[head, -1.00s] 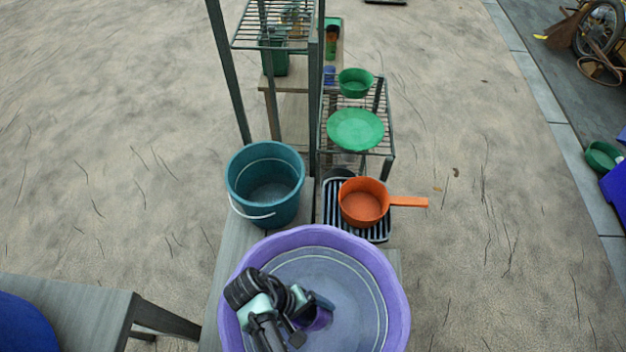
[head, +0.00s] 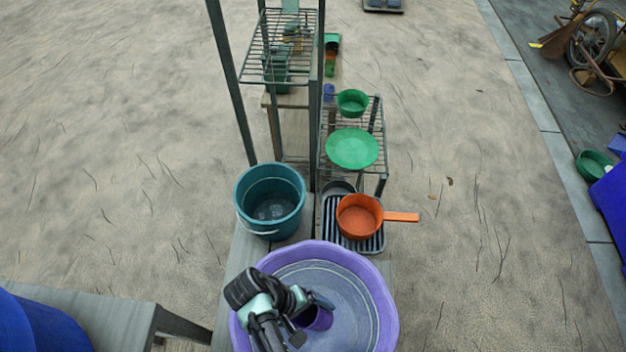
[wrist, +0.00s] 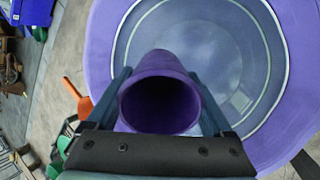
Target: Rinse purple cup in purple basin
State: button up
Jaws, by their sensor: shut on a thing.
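The purple basin (head: 385,300) stands on a grey wooden bench in the head view, at the bottom centre. Its inside fills much of the wrist view (wrist: 102,45). My gripper (head: 312,318) is over the basin's left part in the head view. It is shut on the purple cup (head: 320,319). In the wrist view the cup (wrist: 160,82) sits between my two fingers with its open mouth facing the camera. The inside of the cup is dark. I cannot tell whether the cup touches the basin's bottom or any water.
A teal bucket (head: 270,203) stands behind the basin on the left. An orange pan (head: 358,217) lies on a striped rack (head: 340,240) behind it. A green plate (head: 351,149) and green bowl (head: 352,102) sit on a wire shelf. Open ground lies to the right.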

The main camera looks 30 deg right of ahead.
aim_at(316, 318)
notch_tip(316, 318, up, 5)
jog(key=p, duration=0.4)
dwell(1.0)
